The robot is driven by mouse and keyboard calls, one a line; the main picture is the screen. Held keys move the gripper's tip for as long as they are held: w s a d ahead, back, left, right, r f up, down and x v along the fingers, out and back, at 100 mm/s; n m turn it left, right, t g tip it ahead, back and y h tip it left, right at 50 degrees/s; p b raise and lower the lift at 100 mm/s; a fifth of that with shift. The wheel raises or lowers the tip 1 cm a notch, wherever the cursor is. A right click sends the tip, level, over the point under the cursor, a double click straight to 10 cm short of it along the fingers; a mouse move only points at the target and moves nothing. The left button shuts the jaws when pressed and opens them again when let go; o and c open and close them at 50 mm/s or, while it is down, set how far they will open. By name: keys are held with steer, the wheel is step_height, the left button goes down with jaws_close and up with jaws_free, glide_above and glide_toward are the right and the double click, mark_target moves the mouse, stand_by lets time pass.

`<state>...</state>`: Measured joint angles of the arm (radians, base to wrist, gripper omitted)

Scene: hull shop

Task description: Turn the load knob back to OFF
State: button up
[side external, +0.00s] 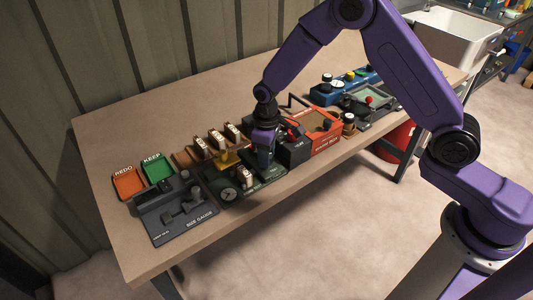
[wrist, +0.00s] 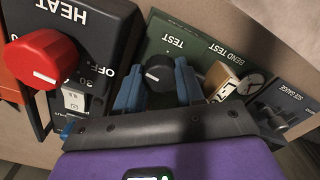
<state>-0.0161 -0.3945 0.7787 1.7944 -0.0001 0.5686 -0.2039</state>
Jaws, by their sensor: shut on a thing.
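The load knob (wrist: 157,74) is a round black knob with a white pointer mark, on the dark green bend test panel (wrist: 196,40) in the wrist view. The word TEST is printed beside it; I see no OFF label by this knob. The blue fingers of my gripper (wrist: 159,66) stand on either side of the knob, shut on it. In the side view my gripper (side external: 264,153) reaches down over the green bend test unit (side external: 262,187) and hides the knob.
A dark box with a red HEAT knob (wrist: 42,60) stands close beside my gripper. A numbered pale block (wrist: 222,83) and a round dial (wrist: 250,84) are on the other side.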

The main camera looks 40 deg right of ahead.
steer(key=n, duration=0.5)
steer(key=shift+n, duration=0.3)
steer(key=n, duration=0.4)
steer(key=shift+n, duration=0.3)
steer(key=n, duration=0.9)
steer(key=shift+n, duration=0.3)
steer(key=o, duration=1)
steer(key=shift+o, duration=0.2)
step_height(320, 180, up, 18)
steer(key=shift+f, duration=0.25)
